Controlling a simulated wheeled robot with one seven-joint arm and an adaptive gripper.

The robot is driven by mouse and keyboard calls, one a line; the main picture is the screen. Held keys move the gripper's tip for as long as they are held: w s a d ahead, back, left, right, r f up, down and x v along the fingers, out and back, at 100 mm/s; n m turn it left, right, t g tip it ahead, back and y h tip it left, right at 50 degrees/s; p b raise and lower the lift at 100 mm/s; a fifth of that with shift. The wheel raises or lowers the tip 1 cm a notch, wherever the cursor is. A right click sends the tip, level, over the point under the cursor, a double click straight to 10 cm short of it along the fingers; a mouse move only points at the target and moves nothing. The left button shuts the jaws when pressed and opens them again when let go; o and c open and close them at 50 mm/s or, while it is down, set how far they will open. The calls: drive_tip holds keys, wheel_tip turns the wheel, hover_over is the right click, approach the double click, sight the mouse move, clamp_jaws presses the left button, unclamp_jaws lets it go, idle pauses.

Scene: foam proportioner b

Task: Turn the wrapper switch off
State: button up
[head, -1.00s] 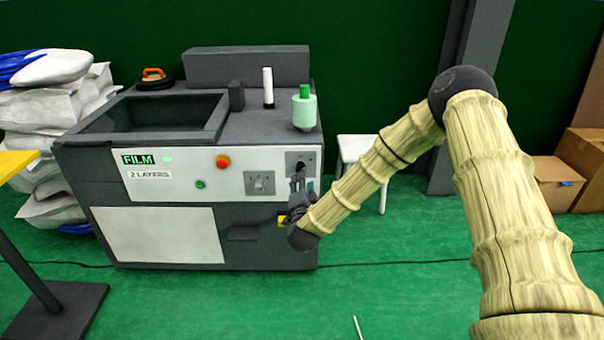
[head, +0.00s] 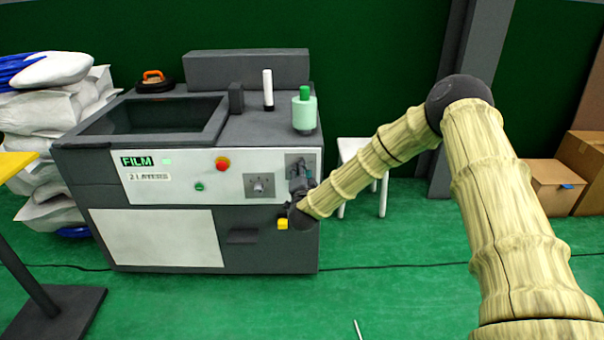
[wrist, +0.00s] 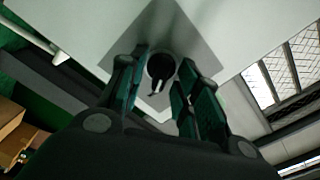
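The wrapper machine (head: 228,180) has a white front panel with a FILM display (head: 137,161). A black rotary switch on a grey plate sits at the panel's right end; the plate (head: 305,158) partly shows in the head view, with the knob behind my gripper. In the wrist view the round black knob (wrist: 160,67) with a pale pointer mark lies between my fingertips. My gripper (wrist: 158,85) is open, one finger on each side of the knob, with a visible gap around it. Whether a finger touches the knob cannot be told.
A red button (head: 222,163), a green button (head: 199,187) and another grey-plated knob (head: 259,185) are on the same panel. A green bottle (head: 304,112) and a white cylinder (head: 267,88) stand on top. A white stool (head: 360,150) stands right of the machine.

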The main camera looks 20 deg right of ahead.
clamp_jaws()
drive_tip(key=shift+r+n+p, duration=0.1)
drive_tip(key=shift+n+p, duration=0.2)
drive_tip(key=n+p, duration=0.6)
drive_tip(key=n, duration=0.5)
drive_tip(key=shift+a+p, duration=0.15)
drive_tip(key=shift+p, duration=0.2)
drive_tip(key=shift+n, duration=0.3)
